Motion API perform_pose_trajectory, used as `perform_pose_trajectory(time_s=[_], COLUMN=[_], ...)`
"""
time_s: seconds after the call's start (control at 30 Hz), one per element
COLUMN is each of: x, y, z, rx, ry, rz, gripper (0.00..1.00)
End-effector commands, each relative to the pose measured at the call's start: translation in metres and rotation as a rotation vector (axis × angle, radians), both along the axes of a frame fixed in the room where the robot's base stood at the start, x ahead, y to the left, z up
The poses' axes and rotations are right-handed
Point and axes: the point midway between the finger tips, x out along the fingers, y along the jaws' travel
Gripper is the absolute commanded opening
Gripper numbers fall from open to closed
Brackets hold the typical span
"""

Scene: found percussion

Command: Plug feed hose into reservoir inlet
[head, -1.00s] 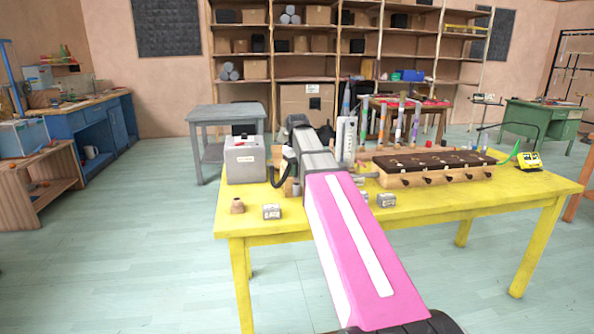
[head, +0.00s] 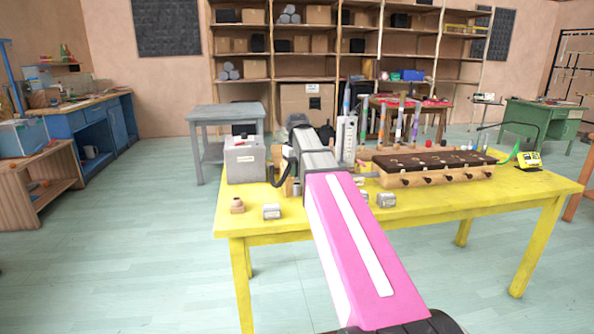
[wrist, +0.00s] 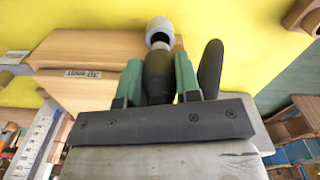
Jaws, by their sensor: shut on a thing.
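In the wrist view my gripper (wrist: 159,82) has green fingers shut on the black feed hose end (wrist: 158,78). The hose end points away from me, toward a pale grey round fitting (wrist: 159,25) with a dark opening, which looks like the reservoir inlet. The fitting sits by a wooden box (wrist: 85,48) with a small label. The black tip overlaps or lies close to the opening; I cannot tell whether it is inside. In the head view my arm hides the fingers, and part of the black hose (head: 275,175) shows left of my wrist.
A grey box (head: 245,162) stands at the left of the yellow table (head: 330,225). A long wooden chest (head: 435,177) and upright tubes stand to the right.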

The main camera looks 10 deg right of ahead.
Motion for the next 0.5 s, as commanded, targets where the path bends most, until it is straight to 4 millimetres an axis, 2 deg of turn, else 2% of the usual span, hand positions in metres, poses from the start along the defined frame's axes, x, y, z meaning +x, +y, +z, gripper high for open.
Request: perform_pose_trajectory(time_s=[0.5], x=[0.0], y=[0.0], z=[-0.0081], rx=[0.0], ry=[0.0], rz=[0.0], gripper=[0.08])
